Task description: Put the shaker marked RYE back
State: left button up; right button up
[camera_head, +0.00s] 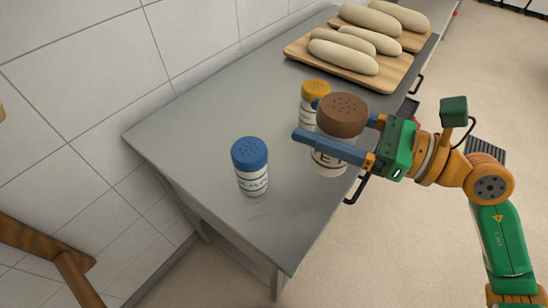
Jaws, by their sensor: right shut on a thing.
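A shaker with a brown lid (342,115) and a pale, lettered body is held in my right gripper (307,122). A blue-lidded shaker (251,167) stands upright at the left. A yellow-lidded shaker (314,96) stands behind the held one, partly covered. My left gripper is not in view.
The grey counter (207,118) runs along a white tiled wall. Wooden boards (290,46) with several pale loaves (343,57) lie at its far end. The counter is bare left of the shakers and toward its near corner. Handles stick out along its right edge.

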jog(key=w+a+f, duration=0.2)
jog(key=w+f, duration=0.2)
jog(key=w+a+f+b, duration=0.1)
jog(key=w+a+f, duration=0.2)
jog(key=w, duration=0.1)
jog(key=w+a+f+b, duration=0.1)
jog(key=w+a+f, duration=0.1)
jog(key=w+f, duration=0.2)
jog(key=shift+w+a+f, duration=0.3)
jog(key=shift+w, duration=0.25)
jog(key=shift+f+b, duration=0.25)
jog(key=shift+b, duration=0.2)
jog(key=o, duration=1.5)
jog(key=shift+r, duration=0.2)
jog(key=shift+s+d+f, duration=0.15)
jog(key=shift+d, duration=0.25)
jog(key=b+v, duration=0.2)
jog(key=v, duration=0.8)
jog(key=shift+s+d+f, duration=0.1)
jog(key=shift+s+d, duration=0.1)
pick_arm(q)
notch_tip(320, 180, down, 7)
pick_arm(e)
jog(key=shift+s+d, duration=0.25)
jog(key=shift+d, duration=0.05)
